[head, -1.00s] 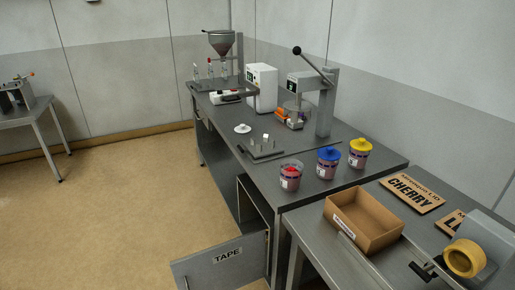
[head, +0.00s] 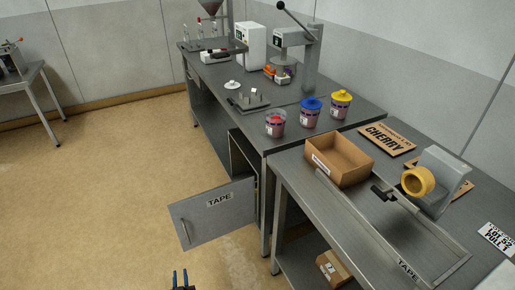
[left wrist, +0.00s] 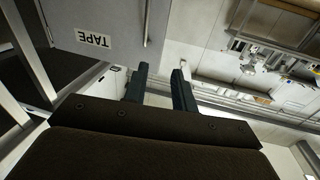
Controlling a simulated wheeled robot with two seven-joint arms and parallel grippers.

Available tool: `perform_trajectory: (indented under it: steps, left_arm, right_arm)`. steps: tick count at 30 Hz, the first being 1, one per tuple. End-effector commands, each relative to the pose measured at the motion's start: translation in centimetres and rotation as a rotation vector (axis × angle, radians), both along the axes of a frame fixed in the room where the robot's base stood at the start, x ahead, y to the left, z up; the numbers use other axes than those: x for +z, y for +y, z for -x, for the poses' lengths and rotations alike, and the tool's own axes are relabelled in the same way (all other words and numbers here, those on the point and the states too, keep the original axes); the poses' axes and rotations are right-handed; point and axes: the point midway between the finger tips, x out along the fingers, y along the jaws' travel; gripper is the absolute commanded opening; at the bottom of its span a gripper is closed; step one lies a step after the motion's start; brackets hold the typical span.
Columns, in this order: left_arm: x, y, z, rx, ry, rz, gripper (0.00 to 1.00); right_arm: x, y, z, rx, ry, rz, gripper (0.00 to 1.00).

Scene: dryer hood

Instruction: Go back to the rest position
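My left gripper (head: 180,278) shows only its two blue-grey fingertips at the bottom edge of the head view, over the bare floor. In the left wrist view its two fingers (left wrist: 160,85) stand apart with nothing between them, so it is open and empty. It is clear of the cabinet door marked TAPE (head: 213,211), which hangs open to the upper right of the gripper in the head view. The same door (left wrist: 88,20) shows at the top left of the left wrist view. My right gripper is not in view.
The long bench (head: 341,116) carries tubs with red, blue and yellow tops and a lever press (head: 309,60). The nearer table (head: 310,191) holds an open cardboard box (head: 340,164) and a yellow tape roll (head: 417,182). Free floor (head: 110,190) lies to the left.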

Motion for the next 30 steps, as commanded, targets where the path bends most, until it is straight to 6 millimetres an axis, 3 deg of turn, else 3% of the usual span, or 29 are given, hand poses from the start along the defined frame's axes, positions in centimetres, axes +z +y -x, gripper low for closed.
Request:
perform_trajectory:
  steps: [8,14,24,30]
  left_arm:
    - [0.9,6.1,-0.2,-0.019,0.000,-0.089,0.27]
    - [2.8,13.6,-0.6,-0.042,0.000,-0.202,0.27]
    - [9.1,27.8,-1.9,-0.091,0.000,-0.430,0.27]
    - [12.9,33.5,-2.7,-0.113,0.000,-0.530,0.27]
  right_arm:
    - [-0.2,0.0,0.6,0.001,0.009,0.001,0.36]
    - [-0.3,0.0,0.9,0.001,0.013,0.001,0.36]
    - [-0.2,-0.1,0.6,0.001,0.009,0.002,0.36]
    - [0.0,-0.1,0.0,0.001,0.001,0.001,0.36]
